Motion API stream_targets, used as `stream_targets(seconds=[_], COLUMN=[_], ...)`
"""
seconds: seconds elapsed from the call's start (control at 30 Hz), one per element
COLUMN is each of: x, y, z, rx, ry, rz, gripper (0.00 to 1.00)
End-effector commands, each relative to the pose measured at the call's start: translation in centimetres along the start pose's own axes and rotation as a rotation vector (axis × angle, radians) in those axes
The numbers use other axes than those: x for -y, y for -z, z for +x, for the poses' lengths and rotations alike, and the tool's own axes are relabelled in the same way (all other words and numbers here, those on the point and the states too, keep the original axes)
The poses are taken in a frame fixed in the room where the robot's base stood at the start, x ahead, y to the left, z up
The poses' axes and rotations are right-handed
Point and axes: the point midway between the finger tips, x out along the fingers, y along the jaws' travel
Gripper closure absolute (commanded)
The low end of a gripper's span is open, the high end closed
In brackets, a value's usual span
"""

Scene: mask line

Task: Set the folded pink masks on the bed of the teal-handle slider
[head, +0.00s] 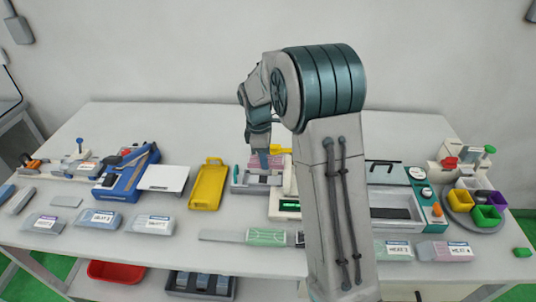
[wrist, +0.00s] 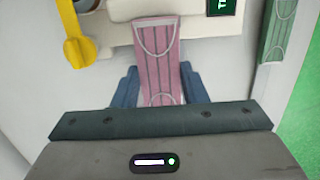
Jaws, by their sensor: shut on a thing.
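My gripper (head: 264,164) is at the middle of the table, pointing down. In the wrist view its blue fingers (wrist: 160,88) are shut on the folded pink masks (wrist: 162,55), a pleated strip with white ear loops. The masks also show as a small pink patch beside the fingers in the head view (head: 276,160). The strip's far end overlaps a cream machine (wrist: 125,8) with a yellow handle (wrist: 73,40) and a green display (wrist: 221,6). Whether the masks touch it I cannot tell. I cannot make out a teal handle on a slider; my arm hides part of the table.
A green mask (head: 265,237) lies at the table's front. A yellow tray (head: 208,186) and a blue device (head: 128,176) stand left. A teal-panelled machine (head: 418,182) and a round tray of coloured cups (head: 458,200) stand right.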

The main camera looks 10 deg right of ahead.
Motion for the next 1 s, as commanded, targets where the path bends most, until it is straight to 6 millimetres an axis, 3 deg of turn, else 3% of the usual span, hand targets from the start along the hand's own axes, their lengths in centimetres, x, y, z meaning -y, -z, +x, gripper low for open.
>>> stream_targets(seconds=[0.1, 0.6, 1.0], x=[0.3, 0.1, 0.1], y=[0.8, 0.7, 0.8], z=[1.2, 5.5, 6.2], rx=[-0.001, -0.001, -0.001], ry=[0.002, 0.003, 0.002], rz=[-0.010, 0.002, 0.001], gripper=[0.82, 0.82, 0.82])
